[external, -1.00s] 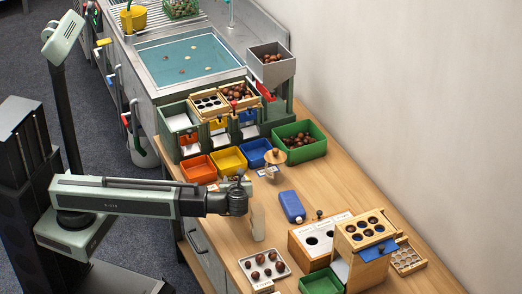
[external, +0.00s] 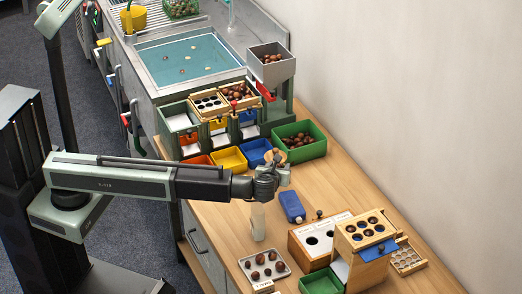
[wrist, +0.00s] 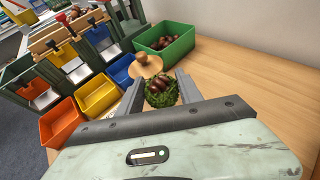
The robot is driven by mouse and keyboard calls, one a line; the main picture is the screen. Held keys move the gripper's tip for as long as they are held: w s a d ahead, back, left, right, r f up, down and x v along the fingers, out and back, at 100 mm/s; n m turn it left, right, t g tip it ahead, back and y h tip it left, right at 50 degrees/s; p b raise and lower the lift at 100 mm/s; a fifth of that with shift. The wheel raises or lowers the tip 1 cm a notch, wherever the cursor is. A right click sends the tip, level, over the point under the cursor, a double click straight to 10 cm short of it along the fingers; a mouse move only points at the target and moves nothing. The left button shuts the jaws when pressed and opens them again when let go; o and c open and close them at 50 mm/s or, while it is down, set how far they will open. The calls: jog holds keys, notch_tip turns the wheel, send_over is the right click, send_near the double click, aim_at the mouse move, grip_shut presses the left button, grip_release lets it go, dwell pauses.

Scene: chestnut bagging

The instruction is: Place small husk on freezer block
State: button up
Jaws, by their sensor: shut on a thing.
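A small green spiky husk (wrist: 160,98) with brown chestnuts showing in it sits between my gripper's two fingers in the wrist view. My gripper (wrist: 160,84) is shut on it. In the external view my gripper (external: 284,170) is over the table, and the husk cannot be made out there. A blue block (external: 291,206), which looks like the freezer block, lies flat on the wooden table just below and right of my gripper. It is out of the wrist view.
A round wooden stand (wrist: 146,66) is just beyond my fingertips. A green bin of chestnuts (external: 300,141), a blue bin (external: 256,147) and a yellow bin (external: 229,158) stand behind. A pale upright object (external: 258,222) and a chestnut tray (external: 246,261) are nearer. The table right of the stand is clear.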

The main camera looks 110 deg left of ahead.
notch_tip(320, 180, up, 2)
jog(key=m+t+p, duration=0.1)
jog(key=p, duration=0.1)
send_over(293, 203)
jog(key=shift+t, duration=0.3)
notch_tip(293, 203, down, 10)
jog(key=b, duration=1.1)
jog(key=shift+f, duration=0.15)
jog(key=shift+r, duration=0.3)
jog(key=shift+f, duration=0.25)
jog(key=o, duration=1.3)
jog(key=shift+r, duration=0.1)
